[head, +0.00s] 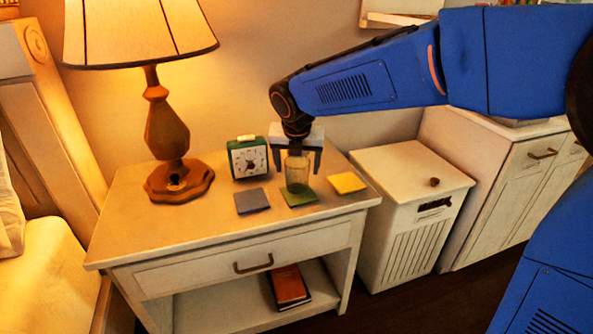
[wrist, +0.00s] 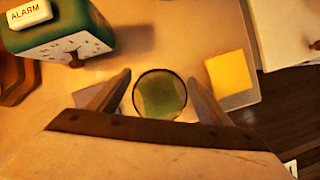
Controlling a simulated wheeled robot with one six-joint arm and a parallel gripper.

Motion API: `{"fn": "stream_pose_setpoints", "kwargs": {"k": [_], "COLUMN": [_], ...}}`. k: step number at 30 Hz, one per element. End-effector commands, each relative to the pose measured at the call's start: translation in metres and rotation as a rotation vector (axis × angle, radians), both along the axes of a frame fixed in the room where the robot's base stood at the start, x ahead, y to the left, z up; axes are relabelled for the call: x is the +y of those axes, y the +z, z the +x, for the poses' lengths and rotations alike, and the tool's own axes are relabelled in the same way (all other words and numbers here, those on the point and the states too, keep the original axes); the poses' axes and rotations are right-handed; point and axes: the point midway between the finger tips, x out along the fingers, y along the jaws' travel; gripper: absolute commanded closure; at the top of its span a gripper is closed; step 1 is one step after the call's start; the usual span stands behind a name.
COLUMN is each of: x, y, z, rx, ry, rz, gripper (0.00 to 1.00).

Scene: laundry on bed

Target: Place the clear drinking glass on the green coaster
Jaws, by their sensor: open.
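The clear drinking glass (head: 297,172) stands upright on the nightstand, at the back part of the green coaster (head: 299,197) as the head view shows it. In the wrist view the glass (wrist: 160,95) is seen from above, with green showing through it. My gripper (head: 297,168) is open and points down over the glass, one finger on each side. In the wrist view the fingers of my gripper (wrist: 161,88) stand apart from the glass walls, with small gaps. How fully the glass base sits within the coaster is hard to tell.
A grey-blue coaster (head: 252,201) lies to the left and a yellow coaster (head: 347,182) to the right. A green alarm clock (head: 248,158) stands close behind on the left, with a lamp (head: 168,130) beyond. The nightstand (head: 200,230) is clear at its front.

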Motion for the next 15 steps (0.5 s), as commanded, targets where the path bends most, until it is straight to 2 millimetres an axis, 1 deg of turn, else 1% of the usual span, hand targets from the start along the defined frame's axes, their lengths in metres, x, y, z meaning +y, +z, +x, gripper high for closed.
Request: {"fn": "stream_pose_setpoints", "kwargs": {"k": [1, 3, 9, 15], "x": [0.001, 0.001, 0.000, 0.000], "y": [0.011, 0.024, 0.053, 0.068], "z": [-0.004, -0.010, -0.022, -0.029], "rx": [-0.003, -0.003, -0.002, -0.001], "ry": [0.001, 0.001, 0.000, 0.000], "rz": [0.003, 0.002, 0.001, 0.000], "gripper": [0.28, 0.28, 0.28, 0.28]}}
